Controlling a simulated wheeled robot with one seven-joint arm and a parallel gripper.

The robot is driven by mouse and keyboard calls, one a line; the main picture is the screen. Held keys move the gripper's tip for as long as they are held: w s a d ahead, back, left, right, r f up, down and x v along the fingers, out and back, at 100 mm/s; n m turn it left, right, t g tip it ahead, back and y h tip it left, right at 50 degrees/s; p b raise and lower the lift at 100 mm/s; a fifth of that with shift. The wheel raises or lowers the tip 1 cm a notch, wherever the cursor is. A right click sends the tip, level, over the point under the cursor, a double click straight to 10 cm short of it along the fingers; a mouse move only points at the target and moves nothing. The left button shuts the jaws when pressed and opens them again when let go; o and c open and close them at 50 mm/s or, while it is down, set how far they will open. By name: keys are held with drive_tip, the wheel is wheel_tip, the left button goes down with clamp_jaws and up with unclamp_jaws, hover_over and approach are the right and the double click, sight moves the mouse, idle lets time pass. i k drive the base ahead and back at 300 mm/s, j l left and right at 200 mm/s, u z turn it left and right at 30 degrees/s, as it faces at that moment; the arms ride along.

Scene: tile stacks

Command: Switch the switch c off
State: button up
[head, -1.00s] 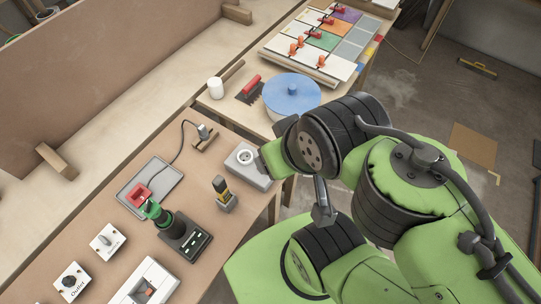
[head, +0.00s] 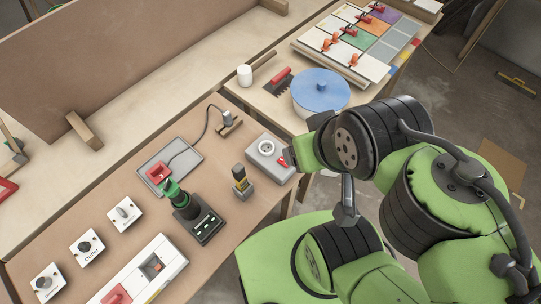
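Several small white square switch units stand in a diagonal row on the brown workbench. The one highest in the picture is a toggle switch (head: 125,214). Below it is a knob switch (head: 87,248) labelled "Outlet", and lowest is another knob switch (head: 46,282), whose label I cannot read. I cannot read a letter "c" on any of them. My green and black arm is folded at the right, apart from the switches. I cannot make out my gripper's fingers.
A blue-lidded bucket (head: 321,90) is behind.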

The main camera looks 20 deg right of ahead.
sight(282, 161)
drive_tip(key=j+u, duration=0.2)
drive_tip(key=u, duration=0.25)
drive_tip(key=j+u, duration=0.25)
drive_tip(key=u, duration=0.15)
drive_tip(key=j+u, duration=0.2)
drive_tip(key=u, duration=0.25)
